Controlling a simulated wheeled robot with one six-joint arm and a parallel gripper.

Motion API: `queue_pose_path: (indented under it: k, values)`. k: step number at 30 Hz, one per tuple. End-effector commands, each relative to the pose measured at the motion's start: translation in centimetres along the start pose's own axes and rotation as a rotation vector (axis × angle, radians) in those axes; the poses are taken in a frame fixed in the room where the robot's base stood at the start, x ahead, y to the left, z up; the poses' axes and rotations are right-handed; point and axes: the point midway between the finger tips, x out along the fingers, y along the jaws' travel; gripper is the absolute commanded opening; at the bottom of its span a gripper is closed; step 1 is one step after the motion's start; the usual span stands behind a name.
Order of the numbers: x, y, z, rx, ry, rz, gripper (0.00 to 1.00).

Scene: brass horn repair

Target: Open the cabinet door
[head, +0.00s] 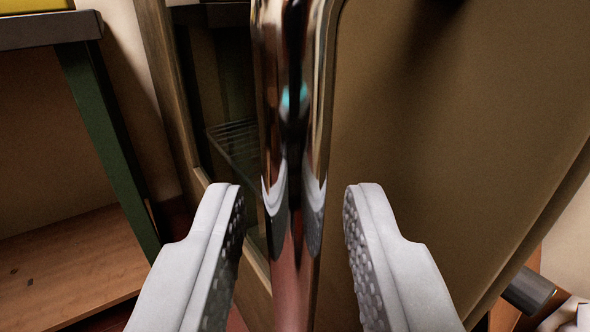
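A shiny chrome bar handle (292,130) runs upright through the middle of the head view. It stands in front of a plain brown cabinet door panel (440,130), which fills the right side. My gripper (296,195) is open, with one pale grey, dimpled finger on each side of the handle. Gaps show between the handle and both fingers in the picture. Left of the handle, a dark space with a wire rack (236,145) shows beside a wooden frame edge (172,95). I cannot tell whether this is an open gap or glass.
A bench with a green leg (108,150) and a wooden lower shelf (75,265) stands at the left. A dark cylindrical end (528,290) and white items (570,315) show at the lower right, past the panel's edge.

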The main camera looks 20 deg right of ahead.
Motion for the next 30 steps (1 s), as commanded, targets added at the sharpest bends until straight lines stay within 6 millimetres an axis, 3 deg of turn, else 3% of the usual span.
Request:
queue_pose_path:
  k: [11,15,16,25,30]
  values:
    - [0.5,0.0,-0.1,0.0,0.001,0.0,0.3]
    - [0.5,0.0,-0.1,0.0,0.001,0.0,0.02]
    - [0.5,0.0,-0.1,0.0,0.001,0.0,0.0]
    - [0.4,-0.3,-0.1,0.0,0.0,0.001,0.0]
    - [-0.2,-1.7,0.0,0.001,0.0,0.006,0.0]
